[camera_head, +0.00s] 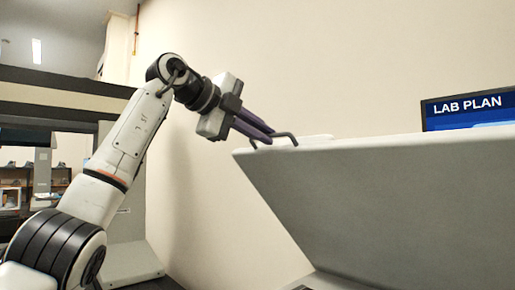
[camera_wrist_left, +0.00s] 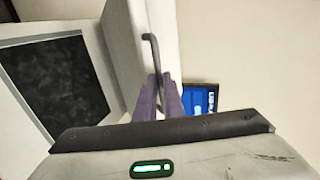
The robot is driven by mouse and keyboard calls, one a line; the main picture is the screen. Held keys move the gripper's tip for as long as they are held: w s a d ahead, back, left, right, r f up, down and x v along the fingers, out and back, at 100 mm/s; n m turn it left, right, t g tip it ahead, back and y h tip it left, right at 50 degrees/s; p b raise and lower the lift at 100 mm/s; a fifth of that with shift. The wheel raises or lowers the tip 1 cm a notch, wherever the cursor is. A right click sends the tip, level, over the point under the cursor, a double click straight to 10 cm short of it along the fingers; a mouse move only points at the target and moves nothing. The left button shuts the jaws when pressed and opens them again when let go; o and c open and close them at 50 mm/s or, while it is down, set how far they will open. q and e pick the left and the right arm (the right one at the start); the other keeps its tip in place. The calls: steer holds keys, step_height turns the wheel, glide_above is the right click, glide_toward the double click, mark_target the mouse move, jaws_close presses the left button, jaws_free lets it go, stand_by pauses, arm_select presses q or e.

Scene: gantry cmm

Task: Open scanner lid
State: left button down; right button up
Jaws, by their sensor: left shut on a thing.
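The scanner lid (camera_head: 390,195) is a large pale grey panel on the right of the head view, tilted up with its near face sloping. A thin dark grey bar handle (camera_head: 291,137) sits at its upper left edge. My left gripper (camera_head: 268,137) reaches it from the upper left, its purple fingers shut on the handle. In the left wrist view the fingers (camera_wrist_left: 161,97) close at the lower end of the handle (camera_wrist_left: 154,55), partly hiding it. The lid (camera_wrist_left: 128,50) shows there as a pale slanted panel. My right gripper is not in view.
A dark panel in a pale frame (camera_wrist_left: 60,90) lies left of the lid in the left wrist view. A blue "LAB PLAN" screen (camera_head: 470,108) stands behind the lid at right. A bare wall (camera_head: 330,60) is behind, and shelves (camera_head: 15,190) stand far left.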

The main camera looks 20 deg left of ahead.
arm_select(q)
steer(key=shift+w+d+r, duration=0.1)
steer(key=shift+w+r, duration=0.15)
steer(key=shift+r, duration=0.05)
steer(key=c, duration=1.9)
jaws_free()
steer(key=b+v, duration=0.2)
steer(key=v, duration=0.8)
steer(key=shift+s, duration=0.2)
steer(key=shift+f, duration=0.1)
